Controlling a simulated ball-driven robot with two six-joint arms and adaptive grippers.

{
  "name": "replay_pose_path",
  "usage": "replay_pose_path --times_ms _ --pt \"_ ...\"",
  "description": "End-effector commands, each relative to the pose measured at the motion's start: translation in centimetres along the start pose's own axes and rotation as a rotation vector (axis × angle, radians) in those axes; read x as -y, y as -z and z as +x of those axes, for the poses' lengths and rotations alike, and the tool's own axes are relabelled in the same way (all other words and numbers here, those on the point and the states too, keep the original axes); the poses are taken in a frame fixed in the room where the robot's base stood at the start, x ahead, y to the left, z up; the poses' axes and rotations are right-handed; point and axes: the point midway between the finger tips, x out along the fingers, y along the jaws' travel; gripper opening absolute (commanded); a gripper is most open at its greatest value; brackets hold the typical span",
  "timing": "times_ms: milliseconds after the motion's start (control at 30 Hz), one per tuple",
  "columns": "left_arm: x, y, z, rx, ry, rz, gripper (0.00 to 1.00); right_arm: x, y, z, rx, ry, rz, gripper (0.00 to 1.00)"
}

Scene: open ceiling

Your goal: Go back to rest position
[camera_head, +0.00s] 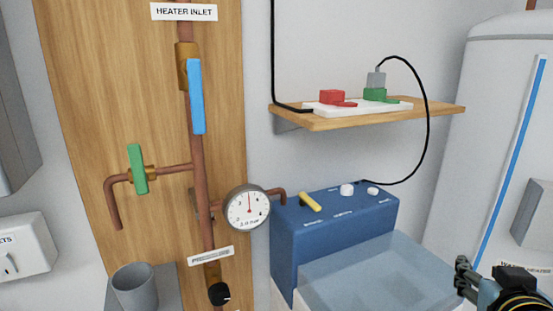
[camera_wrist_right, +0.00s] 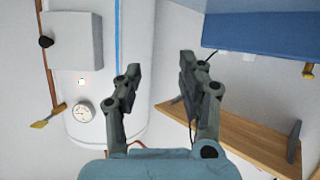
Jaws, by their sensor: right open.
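My right gripper (camera_head: 463,276) is at the lower right of the head view, right of the blue box and in front of the white tank. In the right wrist view its two fingers (camera_wrist_right: 160,72) stand apart with nothing between them. It is open, empty, and touches nothing that I can see. My left gripper is not in view.
A blue box (camera_head: 335,232) with a yellow lever stands below a wooden shelf (camera_head: 330,122) carrying red and green plugs. The white tank (camera_head: 485,110) is at the right. A wooden panel (camera_head: 90,70) holds copper pipes, valve handles and a gauge (camera_head: 247,208). A grey cup (camera_head: 135,288) stands lower left.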

Motion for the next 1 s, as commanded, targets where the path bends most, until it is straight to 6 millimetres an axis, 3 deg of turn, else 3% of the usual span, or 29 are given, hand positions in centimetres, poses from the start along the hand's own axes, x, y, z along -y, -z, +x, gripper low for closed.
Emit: replay_pose_path --times_ms 100,300,633,1000 --pt "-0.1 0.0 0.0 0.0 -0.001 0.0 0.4 -1.8 -3.6 -3.7 0.228 -0.009 -0.047 0.4" --pt "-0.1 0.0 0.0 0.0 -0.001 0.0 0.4 -2.1 -7.7 -9.5 0.513 0.085 -0.146 0.4" --pt "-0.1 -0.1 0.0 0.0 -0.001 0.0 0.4 -1.4 -11.2 -19.2 0.831 0.337 -0.332 0.4" --pt "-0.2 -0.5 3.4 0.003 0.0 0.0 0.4 -0.2 -22.8 -12.4 0.868 0.319 -0.325 0.4"
